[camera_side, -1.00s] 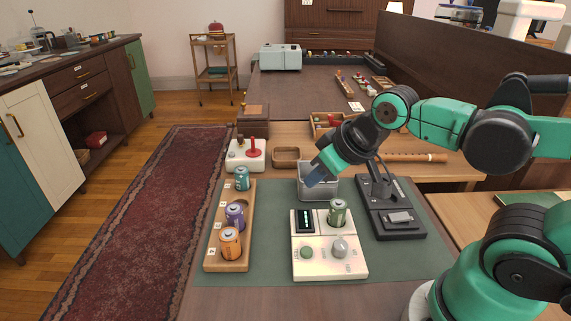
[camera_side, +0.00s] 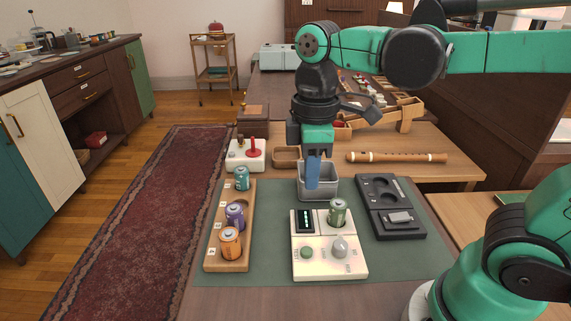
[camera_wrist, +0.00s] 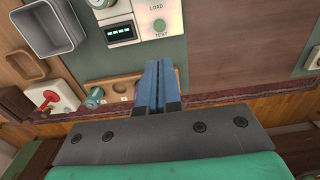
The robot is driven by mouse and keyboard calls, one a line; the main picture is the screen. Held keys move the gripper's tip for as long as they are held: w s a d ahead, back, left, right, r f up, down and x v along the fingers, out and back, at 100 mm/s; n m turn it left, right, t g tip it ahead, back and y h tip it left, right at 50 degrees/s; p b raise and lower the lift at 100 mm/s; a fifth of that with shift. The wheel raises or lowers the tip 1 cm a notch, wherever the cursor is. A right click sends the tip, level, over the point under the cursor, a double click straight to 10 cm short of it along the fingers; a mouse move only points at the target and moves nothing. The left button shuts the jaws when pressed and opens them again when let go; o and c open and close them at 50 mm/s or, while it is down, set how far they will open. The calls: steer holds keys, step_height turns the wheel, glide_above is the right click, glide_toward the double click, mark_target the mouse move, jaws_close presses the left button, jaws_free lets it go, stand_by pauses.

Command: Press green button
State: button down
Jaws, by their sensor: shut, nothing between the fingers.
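The green button (camera_side: 307,252) is small and round, at the front left of a cream tester panel (camera_side: 322,271). In the wrist view the green button (camera_wrist: 159,25) shows above the word TEST, near the top edge. The panel also has a lit green-bar display (camera_side: 305,220), a grey knob (camera_side: 340,247) and an upright green battery (camera_side: 338,212).
The grey bin (camera_side: 325,192) stands just behind the panel. A wooden tray (camera_side: 236,263) with several batteries lies left, and a dark device (camera_side: 397,220) lies right. A white box with a red joystick (camera_side: 236,162) and a wooden flute (camera_side: 397,157) are farther back.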

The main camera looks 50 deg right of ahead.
mark_target(306, 251)
step_height(306, 251, down, 14)
steer(key=shift+r, duration=0.1)
stand_by(0.6)
steer(key=shift+f, duration=0.2)
steer(key=shift+f, duration=0.75)
steer(key=shift+w+r, duration=0.1)
steer(key=shift+r, duration=4.2)
